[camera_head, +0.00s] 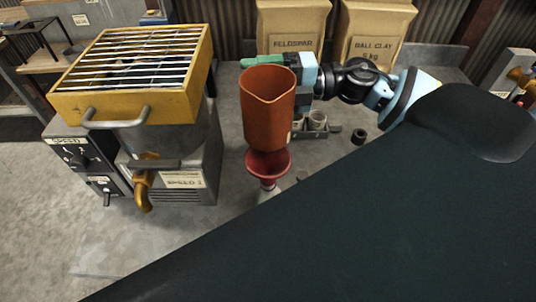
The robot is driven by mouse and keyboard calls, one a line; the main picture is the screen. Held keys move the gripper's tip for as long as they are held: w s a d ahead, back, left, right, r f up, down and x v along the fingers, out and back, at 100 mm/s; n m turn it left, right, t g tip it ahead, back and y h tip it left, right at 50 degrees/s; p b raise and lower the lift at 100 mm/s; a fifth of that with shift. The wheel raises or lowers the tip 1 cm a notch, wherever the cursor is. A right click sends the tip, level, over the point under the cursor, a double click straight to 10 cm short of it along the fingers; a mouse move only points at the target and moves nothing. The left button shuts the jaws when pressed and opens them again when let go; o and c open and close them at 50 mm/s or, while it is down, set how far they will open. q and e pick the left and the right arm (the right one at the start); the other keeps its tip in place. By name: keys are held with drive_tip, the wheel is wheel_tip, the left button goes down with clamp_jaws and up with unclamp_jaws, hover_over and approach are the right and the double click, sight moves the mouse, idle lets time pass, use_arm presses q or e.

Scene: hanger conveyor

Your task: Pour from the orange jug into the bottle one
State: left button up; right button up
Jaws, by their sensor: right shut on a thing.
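The orange jug (267,115) is held in the middle of the head camera view, mouth up and roughly upright. I cannot see any contents. My right gripper (284,65) comes in from the right and is shut on the jug at its far side, where the jug partly hides the fingers. A red funnel (268,164) is right below the jug in the picture. The funnel appears to sit in the neck of a pale bottle (268,186), mostly hidden by the funnel and a dark surface in front. My left gripper is out of view.
A yellow machine with a grated top (135,60) and a brass spout (144,190) stands at left. Feldspar (293,28) and ball clay (372,36) bags stand behind. A grey holder (316,125) and a small black ring (358,136) lie right of the jug.

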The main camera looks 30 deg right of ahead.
sight(258, 72)
drive_tip(key=shift+r, duration=0.2)
drive_tip(key=shift+r, duration=1.35)
